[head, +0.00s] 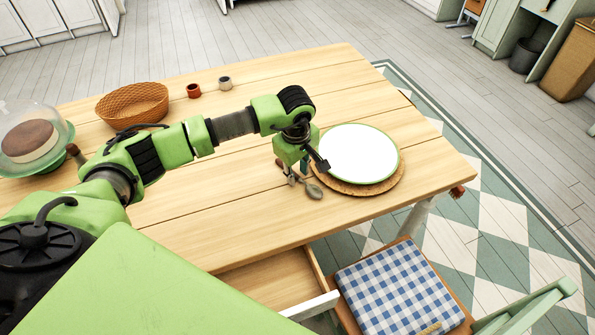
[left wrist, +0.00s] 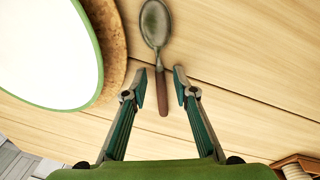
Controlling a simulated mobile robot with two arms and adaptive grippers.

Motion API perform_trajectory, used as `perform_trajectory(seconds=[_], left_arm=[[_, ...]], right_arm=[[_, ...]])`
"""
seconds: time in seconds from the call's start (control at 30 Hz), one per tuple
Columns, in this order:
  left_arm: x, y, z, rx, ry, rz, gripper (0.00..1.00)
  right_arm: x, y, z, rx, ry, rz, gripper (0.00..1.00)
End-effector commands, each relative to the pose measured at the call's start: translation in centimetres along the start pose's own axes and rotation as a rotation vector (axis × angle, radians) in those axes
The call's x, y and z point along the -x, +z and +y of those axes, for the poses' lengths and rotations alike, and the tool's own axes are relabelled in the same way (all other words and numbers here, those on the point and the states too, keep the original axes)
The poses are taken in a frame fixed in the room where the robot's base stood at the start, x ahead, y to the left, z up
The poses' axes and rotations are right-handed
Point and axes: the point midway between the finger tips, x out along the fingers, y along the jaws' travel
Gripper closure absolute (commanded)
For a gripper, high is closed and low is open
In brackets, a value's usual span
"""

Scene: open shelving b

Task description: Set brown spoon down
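The spoon (left wrist: 158,45) has a dull metal bowl and a brown handle. It appears to lie on the wooden table, beside the plate; its bowl shows in the head view (head: 314,191). My left gripper (left wrist: 160,74) is open, its fingers on either side of the brown handle with a gap on both sides. In the head view my left gripper (head: 297,178) is low over the table at the plate's left edge, partly covering the spoon's handle. My right gripper is not in view.
A white plate with a green rim (head: 358,153) sits on a round woven mat (head: 366,190) right of the gripper. A wicker basket (head: 132,104), two small cups and a domed cake stand are farther left. An open drawer (head: 270,282) and checked chair (head: 393,285) are at the front.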

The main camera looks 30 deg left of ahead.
Motion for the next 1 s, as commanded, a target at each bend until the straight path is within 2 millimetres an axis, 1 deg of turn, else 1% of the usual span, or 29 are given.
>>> perform_trajectory(seconds=[0.17, 0.4, 0.5, 0.6, 0.7, 1.0], left_arm=[[3.2, -0.1, 0.2, -0.001, 0.007, 0.002, 0.74], [8.4, -0.1, 0.2, 0.000, 0.007, 0.002, 0.74], [10.0, -0.1, 0.1, 0.000, 0.005, 0.002, 0.74], [11.2, 0.0, 0.1, -0.001, 0.004, 0.001, 0.74], [11.8, 0.0, 0.1, 0.000, 0.002, 0.000, 0.74], [12.0, 0.0, 0.0, 0.000, 0.001, 0.000, 0.74]], right_arm=[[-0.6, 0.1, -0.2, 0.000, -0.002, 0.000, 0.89], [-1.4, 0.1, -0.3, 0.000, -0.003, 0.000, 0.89], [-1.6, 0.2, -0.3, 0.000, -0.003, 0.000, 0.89], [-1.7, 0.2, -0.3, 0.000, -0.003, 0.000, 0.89], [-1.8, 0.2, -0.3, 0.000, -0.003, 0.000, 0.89], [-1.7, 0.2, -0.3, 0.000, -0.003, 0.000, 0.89]])
